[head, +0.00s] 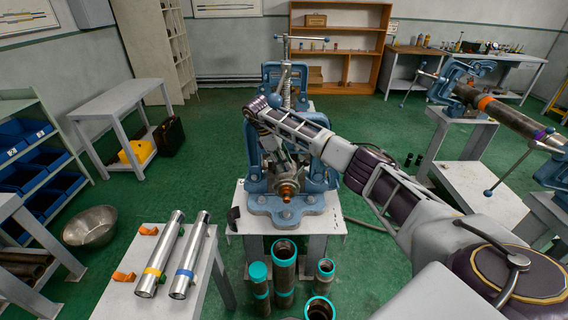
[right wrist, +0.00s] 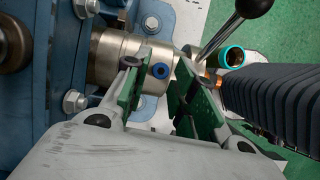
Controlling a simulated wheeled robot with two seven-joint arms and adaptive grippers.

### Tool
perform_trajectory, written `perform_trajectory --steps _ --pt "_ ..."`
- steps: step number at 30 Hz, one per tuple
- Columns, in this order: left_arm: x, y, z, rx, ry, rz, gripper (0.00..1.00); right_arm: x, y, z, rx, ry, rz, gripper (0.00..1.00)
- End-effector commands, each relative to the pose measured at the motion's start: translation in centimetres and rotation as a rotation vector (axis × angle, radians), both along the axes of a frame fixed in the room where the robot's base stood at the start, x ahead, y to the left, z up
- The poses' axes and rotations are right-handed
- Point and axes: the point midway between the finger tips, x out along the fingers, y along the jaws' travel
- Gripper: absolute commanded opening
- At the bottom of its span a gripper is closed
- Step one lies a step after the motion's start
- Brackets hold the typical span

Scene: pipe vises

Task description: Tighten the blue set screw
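The blue set screw (right wrist: 160,71) shows in the right wrist view as a small blue ring with a dark centre, on the side of a metal collar (right wrist: 122,58). My right gripper (right wrist: 160,90) has its green-padded fingers apart, one on each side of the screw in that picture. I see nothing clamped between them, and I cannot tell whether they touch the collar. In the head view my right gripper (head: 285,158) is at the middle blue vise (head: 297,205), where the screw cannot be made out. My left gripper is not in view.
A lever with a black ball knob (right wrist: 254,6) and a dark ribbed object (right wrist: 275,100) are close to the right finger. Teal-ended pipes (head: 284,265) stand in front of the vise. Two silver pipes (head: 160,255) lie on a left table. Another vise (head: 462,78) holds a long pipe at right.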

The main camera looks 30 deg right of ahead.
Motion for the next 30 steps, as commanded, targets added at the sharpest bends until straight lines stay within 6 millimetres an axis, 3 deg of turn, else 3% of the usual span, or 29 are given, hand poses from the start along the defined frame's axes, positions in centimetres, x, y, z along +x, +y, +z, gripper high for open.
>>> perform_trajectory --steps 30 --pt "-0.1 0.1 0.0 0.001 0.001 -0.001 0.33 1.5 2.0 6.2 -0.001 -0.003 -0.002 0.26"
